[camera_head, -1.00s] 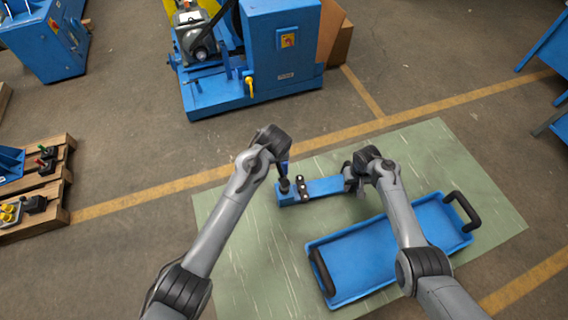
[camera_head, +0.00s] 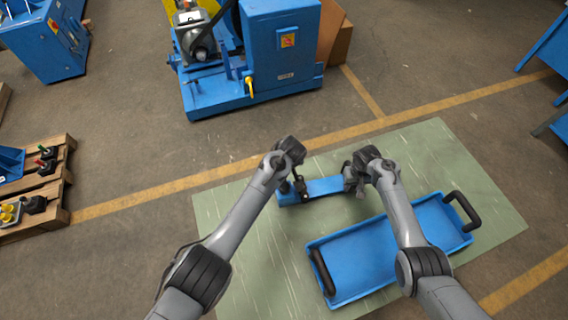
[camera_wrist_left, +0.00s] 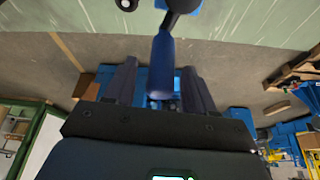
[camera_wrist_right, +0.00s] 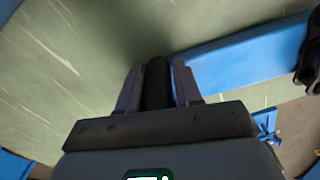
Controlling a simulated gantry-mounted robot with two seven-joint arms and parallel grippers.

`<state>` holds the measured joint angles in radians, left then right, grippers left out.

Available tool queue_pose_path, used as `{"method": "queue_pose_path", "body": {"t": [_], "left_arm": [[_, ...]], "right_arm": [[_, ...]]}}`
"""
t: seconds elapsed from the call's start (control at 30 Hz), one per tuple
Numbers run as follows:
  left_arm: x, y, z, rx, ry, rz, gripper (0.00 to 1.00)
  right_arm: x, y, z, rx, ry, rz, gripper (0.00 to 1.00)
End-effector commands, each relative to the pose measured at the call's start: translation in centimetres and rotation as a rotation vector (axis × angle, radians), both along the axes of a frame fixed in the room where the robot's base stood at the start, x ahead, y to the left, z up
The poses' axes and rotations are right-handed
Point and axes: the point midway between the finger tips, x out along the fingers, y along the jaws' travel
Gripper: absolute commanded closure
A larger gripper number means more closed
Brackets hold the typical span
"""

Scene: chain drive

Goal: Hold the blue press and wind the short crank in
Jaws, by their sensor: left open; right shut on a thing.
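The blue press (camera_head: 325,187) lies on the green mat. Its blue body also shows in the right wrist view (camera_wrist_right: 250,55). My right gripper (camera_head: 352,178) is at the press's right end, shut on an upright black grip (camera_wrist_right: 157,85). The short crank is at the press's left end. In the left wrist view its blue handle (camera_wrist_left: 162,68) stands between the spread fingers of my left gripper (camera_wrist_left: 160,75), with a dark hub (camera_wrist_left: 182,5) at its end. My left gripper is open around the handle. In the head view my left wrist hides much of the crank.
A blue tray (camera_head: 350,262) with black handles lies just in front of the press, under my right forearm. The green mat (camera_head: 450,165) has free room to the right and left. A blue machine (camera_head: 285,50) stands behind. Wooden pallets (camera_head: 55,190) with small parts are at left.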

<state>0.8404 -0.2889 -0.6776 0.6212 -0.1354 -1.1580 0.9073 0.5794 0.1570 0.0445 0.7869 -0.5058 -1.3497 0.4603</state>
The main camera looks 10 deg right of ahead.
Motion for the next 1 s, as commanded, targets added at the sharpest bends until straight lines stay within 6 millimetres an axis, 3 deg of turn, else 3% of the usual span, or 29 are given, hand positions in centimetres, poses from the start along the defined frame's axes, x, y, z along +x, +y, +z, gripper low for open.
{"method": "queue_pose_path", "body": {"t": [0.33,0.83,1.0], "left_arm": [[0.6,0.0,-1.6,0.000,0.000,-0.001,0.45],[0.7,0.1,-1.9,0.000,-0.001,0.000,0.45],[0.7,0.1,-1.9,0.000,-0.001,-0.001,0.71]], "right_arm": [[0.0,0.0,0.0,0.000,-0.001,-0.001,1.00],[0.0,0.0,0.0,0.000,-0.001,-0.001,1.00],[0.0,0.0,0.0,0.000,-0.001,-0.001,1.00]]}}
